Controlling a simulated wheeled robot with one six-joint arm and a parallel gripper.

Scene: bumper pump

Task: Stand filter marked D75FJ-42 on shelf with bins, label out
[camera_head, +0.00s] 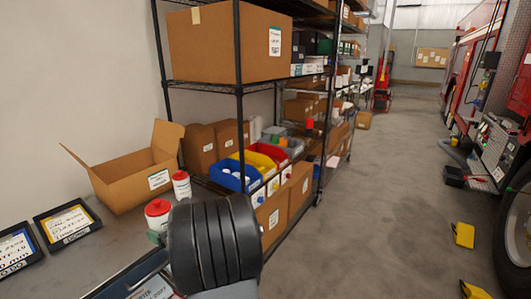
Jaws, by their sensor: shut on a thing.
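The shelf with bins (207,184) is the middle level of a black wire rack. A blue bin (232,178), a yellow bin (258,163) and a red bin (275,153) stand side by side along its front edge, with small labels. My gripper (215,240), a large dark ribbed shape at the bottom centre, is in front of the rack and near the bench. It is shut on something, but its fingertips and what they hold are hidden. I cannot read the marking D75FJ-42 anywhere, so I cannot tell where that filter is.
Two white tubs with red lids (181,186) and an open carton (135,178) stand on the grey bench (115,235) at left, beside black labelled trays (68,222). Cartons fill other rack levels. The aisle floor (370,200) is mostly clear; a red vehicle (485,55) is at right.

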